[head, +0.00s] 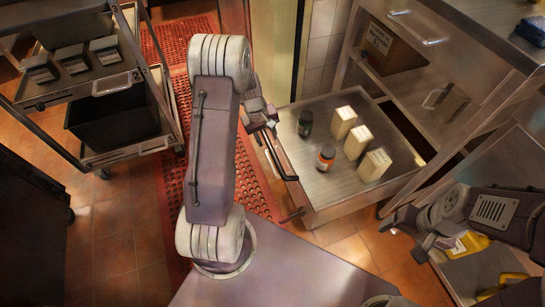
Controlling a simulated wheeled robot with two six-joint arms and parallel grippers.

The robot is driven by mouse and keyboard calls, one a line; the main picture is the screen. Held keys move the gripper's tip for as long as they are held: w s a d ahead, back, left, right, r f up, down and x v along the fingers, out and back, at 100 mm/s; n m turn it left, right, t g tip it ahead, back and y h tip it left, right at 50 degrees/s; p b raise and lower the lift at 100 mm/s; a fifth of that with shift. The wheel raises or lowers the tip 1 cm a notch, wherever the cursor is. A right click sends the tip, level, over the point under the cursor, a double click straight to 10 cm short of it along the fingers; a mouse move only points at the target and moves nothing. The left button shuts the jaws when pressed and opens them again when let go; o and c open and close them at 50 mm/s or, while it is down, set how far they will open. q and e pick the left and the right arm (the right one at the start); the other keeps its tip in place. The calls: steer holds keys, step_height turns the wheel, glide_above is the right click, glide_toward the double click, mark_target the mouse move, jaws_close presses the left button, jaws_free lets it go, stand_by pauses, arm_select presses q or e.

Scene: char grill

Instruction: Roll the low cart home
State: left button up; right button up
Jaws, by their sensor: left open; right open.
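The low cart (318,194) stands in the middle of the head view. It has a flat steel top and a dark bar handle (279,156) along its left side. My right gripper (404,240) is open and empty, to the right of the cart's near corner.
A tall trolley (132,78) with dark tubs stands at the upper left. A red perforated mat (176,120) runs along the floor left of the cart. Steel shelving (405,100) with a cardboard box (388,50) is close on the right. Yellow bottles (470,243) lie low at right.

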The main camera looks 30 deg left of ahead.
mark_target(272, 151)
arm_select(q)
steer(key=f+b, duration=0.2)
steer(key=f, duration=0.1)
steer(key=w+f+b, duration=0.1)
steer(key=f, duration=0.1)
steer(key=d+f+b, duration=0.1)
steer(key=f+b, duration=0.1)
steer(key=f, duration=0.1)
steer(key=shift+w+d+f+b, duration=0.1)
steer(key=shift+w+f+b, duration=0.1)
steer(key=shift+f+b, duration=0.15)
jaws_close()
stand_by(1.0)
